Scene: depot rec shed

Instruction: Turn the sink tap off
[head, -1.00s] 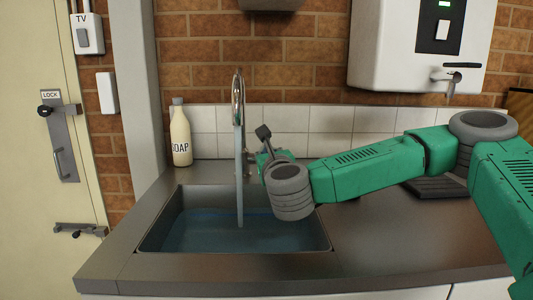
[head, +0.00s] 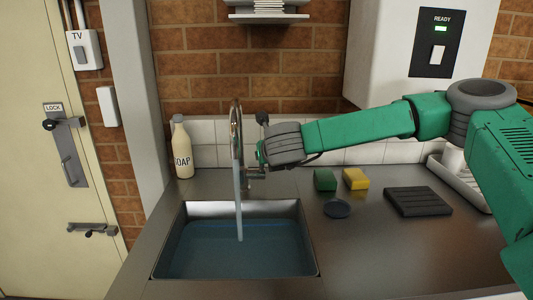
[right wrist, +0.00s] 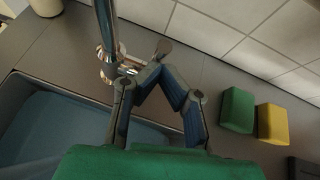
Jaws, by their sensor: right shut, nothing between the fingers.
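The chrome sink tap (head: 236,125) stands behind the basin, and a stream of water (head: 239,205) runs from its spout into the sink (head: 310,240). The right wrist view shows the tap's column (right wrist: 105,25) and a metal lever (right wrist: 163,48) to the right of its base. My right gripper (right wrist: 157,74) is shut and empty, its fingertips close beside the lever; I cannot tell whether they touch. In the head view my right wrist hides most of the gripper, just right of the tap. My left gripper is not in view.
A soap bottle (head: 181,148) stands left of the tap. On the counter to the right are a green block (head: 325,180), a yellow sponge (head: 356,179), a dark round item (head: 337,209) and a black ribbed mat (head: 418,201). A tiled wall is close behind.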

